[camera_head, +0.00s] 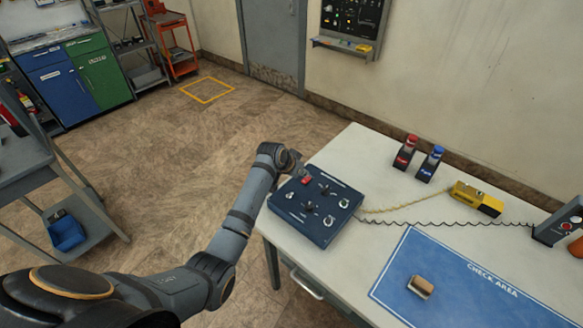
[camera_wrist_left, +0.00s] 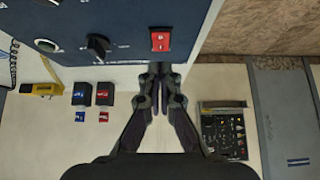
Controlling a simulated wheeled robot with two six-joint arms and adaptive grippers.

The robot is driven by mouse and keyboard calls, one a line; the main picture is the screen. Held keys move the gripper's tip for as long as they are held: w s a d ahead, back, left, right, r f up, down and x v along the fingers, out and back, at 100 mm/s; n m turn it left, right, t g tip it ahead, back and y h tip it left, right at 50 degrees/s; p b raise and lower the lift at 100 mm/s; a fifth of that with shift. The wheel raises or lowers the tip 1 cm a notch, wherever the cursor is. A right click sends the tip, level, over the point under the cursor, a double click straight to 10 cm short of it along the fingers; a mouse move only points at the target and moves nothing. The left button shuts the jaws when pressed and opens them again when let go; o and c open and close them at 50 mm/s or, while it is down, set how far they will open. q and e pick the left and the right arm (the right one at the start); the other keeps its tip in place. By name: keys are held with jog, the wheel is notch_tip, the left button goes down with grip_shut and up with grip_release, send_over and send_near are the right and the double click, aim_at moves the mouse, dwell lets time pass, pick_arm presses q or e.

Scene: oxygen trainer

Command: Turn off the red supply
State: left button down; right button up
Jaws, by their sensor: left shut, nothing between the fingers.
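A dark blue control panel box (camera_head: 318,228) lies on the white table (camera_head: 375,170), with several black knobs and switches on its top. A red rocker switch (camera_head: 306,180) sits near its far left corner and shows large in the left wrist view (camera_wrist_left: 160,40), beside a black knob (camera_wrist_left: 97,46). My left gripper (camera_head: 297,168) is at that corner, close to the red switch. In the left wrist view its fingers (camera_wrist_left: 161,82) are shut and empty, tips just short of the panel edge below the switch. Whether they touch the panel, I cannot tell. My right gripper is out of view.
A red-capped item (camera_head: 405,151) and a blue-capped item (camera_head: 430,163) stand behind the panel. A yellow device (camera_head: 477,199) with a coiled cord lies to the right. A blue check-area mat (camera_head: 455,270) holds a small brown block (camera_head: 420,287).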

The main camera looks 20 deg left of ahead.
pick_arm(q)
jog(key=s+f+b+v, duration=0.1)
jog(key=v, duration=1)
jog(key=shift+s+a+r, duration=0.25)
jog(key=shift+s+a, duration=0.05)
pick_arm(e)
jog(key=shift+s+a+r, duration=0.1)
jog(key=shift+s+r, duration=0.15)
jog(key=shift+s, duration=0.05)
pick_arm(q)
jog(key=shift+w, duration=0.1)
jog(key=shift+f, duration=0.1)
